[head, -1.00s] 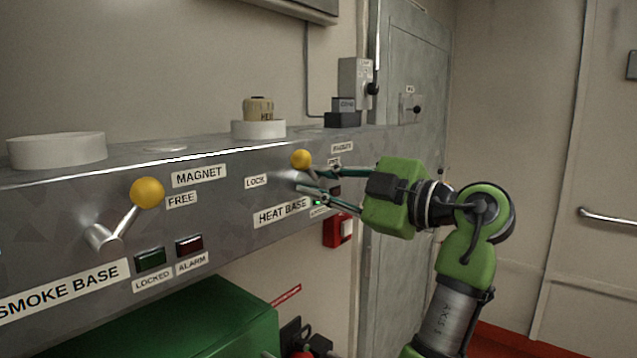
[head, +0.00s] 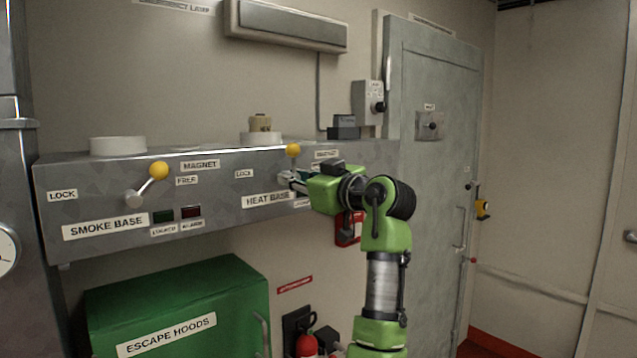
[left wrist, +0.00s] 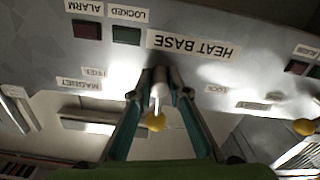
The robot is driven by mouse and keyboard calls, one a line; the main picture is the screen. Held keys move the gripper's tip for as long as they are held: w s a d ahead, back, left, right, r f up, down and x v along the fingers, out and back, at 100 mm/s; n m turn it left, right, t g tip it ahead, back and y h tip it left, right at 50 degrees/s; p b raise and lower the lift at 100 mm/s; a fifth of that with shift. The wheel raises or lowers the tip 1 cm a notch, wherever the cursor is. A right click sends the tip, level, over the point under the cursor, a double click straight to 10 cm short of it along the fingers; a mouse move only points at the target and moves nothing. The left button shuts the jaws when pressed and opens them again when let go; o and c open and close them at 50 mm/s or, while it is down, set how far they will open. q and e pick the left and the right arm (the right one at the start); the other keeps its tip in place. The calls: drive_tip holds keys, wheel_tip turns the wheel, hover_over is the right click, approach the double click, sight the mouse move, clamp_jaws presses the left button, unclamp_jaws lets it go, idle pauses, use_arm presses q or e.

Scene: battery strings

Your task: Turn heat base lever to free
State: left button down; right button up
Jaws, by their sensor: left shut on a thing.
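The heat base lever (head: 293,151) has a yellow ball knob and stands nearly upright on the grey panel (head: 100,200), right of its LOCK label (head: 244,173). In the left wrist view, which is upside down, its knob (left wrist: 156,122) hangs below the fingertips, between the LOCK label (left wrist: 215,88) and the FREE label (left wrist: 93,72). My left gripper (head: 291,180) is at the lever's lower part; in the left wrist view its fingertips (left wrist: 156,80) are shut on the lever near its root. The gripper hides part of the right-hand labels in the head view. My right gripper is not in view.
The smoke base lever (head: 158,171) tilts up and right on the left of the panel. White round bases (head: 118,145) stand on top. A green escape hoods box (head: 180,305) lies below. A grey door (head: 430,180) is at right.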

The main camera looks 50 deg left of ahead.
use_arm(q)
drive_tip(key=shift+r+m, duration=0.2)
drive_tip(key=shift+m, duration=0.8)
drive_tip(key=m, duration=0.2)
drive_tip(key=shift+m+p, duration=0.3)
drive_tip(key=shift+p, duration=0.05)
drive_tip(key=shift+m, duration=0.9)
drive_tip(key=shift+r+m+p, duration=0.1)
drive_tip(key=shift+m+p, duration=0.5)
drive_tip(key=shift+m, duration=0.8)
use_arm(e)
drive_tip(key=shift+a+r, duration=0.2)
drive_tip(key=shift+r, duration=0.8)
use_arm(q)
drive_tip(key=c, duration=1.9)
unclamp_jaws()
drive_tip(key=shift+a+f, duration=0.15)
drive_tip(key=shift+f, duration=0.05)
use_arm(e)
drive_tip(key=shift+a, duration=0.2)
